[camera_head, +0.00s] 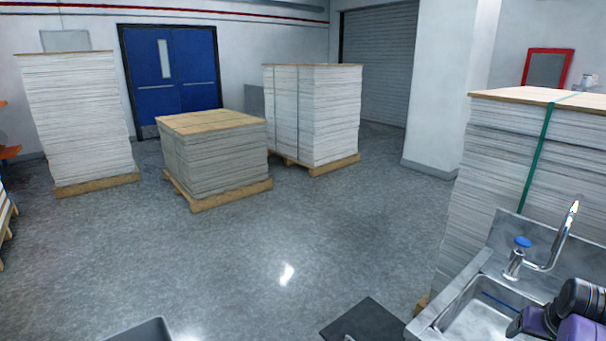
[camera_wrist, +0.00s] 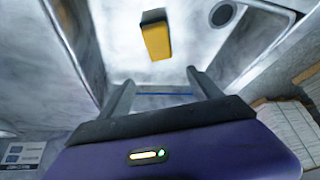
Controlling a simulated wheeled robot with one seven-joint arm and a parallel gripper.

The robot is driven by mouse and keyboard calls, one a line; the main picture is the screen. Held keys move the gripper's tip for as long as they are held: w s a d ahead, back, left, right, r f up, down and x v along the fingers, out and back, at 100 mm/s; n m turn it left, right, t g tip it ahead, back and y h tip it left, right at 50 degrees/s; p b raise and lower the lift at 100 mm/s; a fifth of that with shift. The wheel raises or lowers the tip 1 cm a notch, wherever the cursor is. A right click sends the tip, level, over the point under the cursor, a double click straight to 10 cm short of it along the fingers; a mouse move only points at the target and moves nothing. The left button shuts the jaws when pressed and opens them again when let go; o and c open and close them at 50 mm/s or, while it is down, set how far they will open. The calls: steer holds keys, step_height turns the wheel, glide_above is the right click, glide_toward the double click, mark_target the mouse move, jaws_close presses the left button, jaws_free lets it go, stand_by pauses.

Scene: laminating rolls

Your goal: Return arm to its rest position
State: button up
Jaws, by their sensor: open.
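My arm shows at the lower right of the head view, purple and black, at the metal sink (camera_head: 455,318). My gripper (camera_wrist: 160,80) is open in the wrist view, its two dark fingers spread over the sink basin. Nothing is between the fingers except a view of the basin and a thin blue line. A yellow block with a dark end (camera_wrist: 156,40), perhaps a sponge, lies in the basin beyond the fingertips, apart from them. The fingertips are not clear in the head view.
A faucet with a blue knob (camera_head: 522,243) rises behind the basin. A tall strapped paper stack (camera_head: 490,170) stands close behind the sink. A dark mat (camera_head: 372,322) lies left of it. More pallet stacks (camera_head: 215,160) stand farther back. The middle floor is clear.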

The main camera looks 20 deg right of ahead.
step_height(320, 180, up, 7)
steer(key=w+t+h, duration=0.3)
steer(key=t+h, duration=0.2)
steer(key=s+a+n+t+y, duration=0.1)
steer(key=s+a+n+t, duration=0.25)
steer(key=a, duration=0.75)
steer(key=s+a+n+t+y, duration=0.15)
steer(key=s+a+t, duration=0.25)
steer(key=a, duration=0.7)
steer(key=s+a+n+g+y, duration=0.1)
steer(key=s+a+n+y, duration=0.3)
steer(key=s+a, duration=1.7)
steer(key=shift+s+a+f+y, duration=0.15)
steer(key=shift+s+f+y, duration=0.1)
steer(key=shift+s+y, duration=0.95)
steer(key=shift+w+g, duration=0.1)
steer(key=shift+g, duration=0.15)
